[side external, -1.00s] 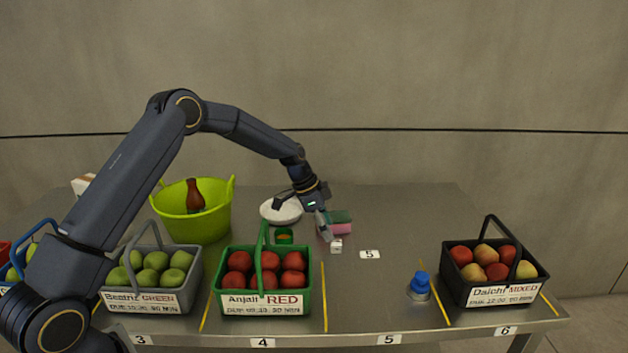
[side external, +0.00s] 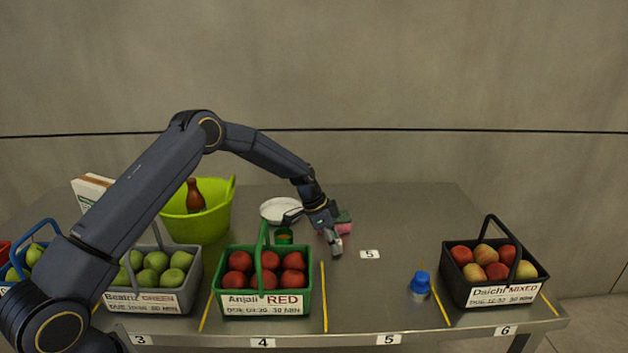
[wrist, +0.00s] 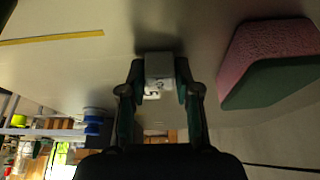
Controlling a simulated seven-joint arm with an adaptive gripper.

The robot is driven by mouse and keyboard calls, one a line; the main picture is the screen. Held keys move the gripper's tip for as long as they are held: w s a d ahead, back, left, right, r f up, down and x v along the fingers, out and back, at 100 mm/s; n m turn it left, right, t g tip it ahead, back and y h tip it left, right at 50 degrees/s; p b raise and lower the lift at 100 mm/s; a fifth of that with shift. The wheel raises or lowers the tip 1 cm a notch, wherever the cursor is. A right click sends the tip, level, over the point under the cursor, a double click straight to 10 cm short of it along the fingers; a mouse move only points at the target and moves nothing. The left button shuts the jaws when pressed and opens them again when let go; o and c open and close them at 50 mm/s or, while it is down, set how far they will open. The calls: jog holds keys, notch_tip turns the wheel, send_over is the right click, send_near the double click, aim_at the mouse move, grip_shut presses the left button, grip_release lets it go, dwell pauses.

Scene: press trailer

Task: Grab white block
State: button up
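The white block (wrist: 159,72) sits between the two fingertips of my gripper (wrist: 160,85) in the wrist view, with a finger close on each side. I cannot tell whether both fingers press on it. In the side view my gripper (side external: 334,246) is low at the table, and its fingers hide the block. A pink and green sponge (wrist: 268,62) lies right of the fingers in the wrist view, apart from them. In the side view the sponge (side external: 345,228) is partly hidden just behind my gripper.
A green basket of red apples (side external: 264,290) stands in front left of my gripper. A white plate (side external: 281,209) and a lime tub (side external: 215,222) are behind left. A blue-capped bottle (side external: 420,285) and a black basket (side external: 497,292) are at right.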

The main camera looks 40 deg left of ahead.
grip_shut()
